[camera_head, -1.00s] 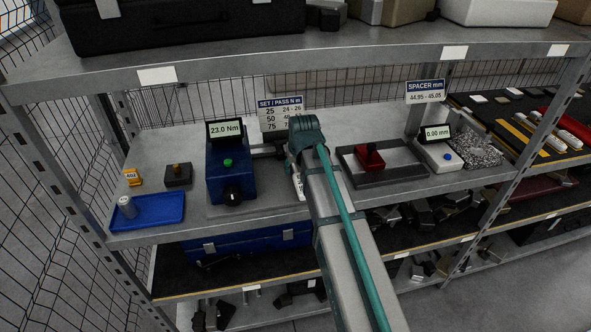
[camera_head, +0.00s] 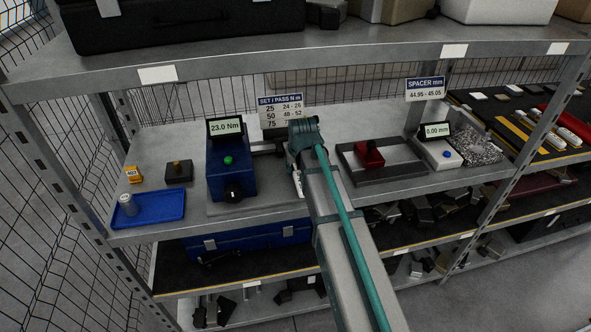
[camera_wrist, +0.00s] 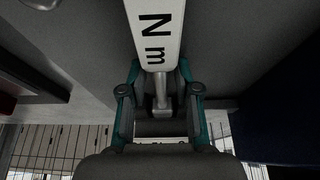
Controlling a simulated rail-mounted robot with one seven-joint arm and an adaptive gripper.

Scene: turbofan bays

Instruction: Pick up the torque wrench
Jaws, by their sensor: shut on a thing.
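The torque wrench shows in the wrist view as a white body marked "N m" (camera_wrist: 154,38) with a grey metal shaft (camera_wrist: 161,90) below it. My gripper (camera_wrist: 160,104) has its teal-sided fingers on both sides of that shaft and is shut on it. In the head view my arm covers the gripper and most of the wrench. Only a small white part of the wrench (camera_head: 297,183) shows at the arm's left edge, over the middle shelf.
A blue tester (camera_head: 230,172) reading 23.0 Nm stands left of my arm. A blue tray (camera_head: 165,207) with a grey cylinder is further left. A dark-framed fixture (camera_head: 350,165) with a red block is close on the right.

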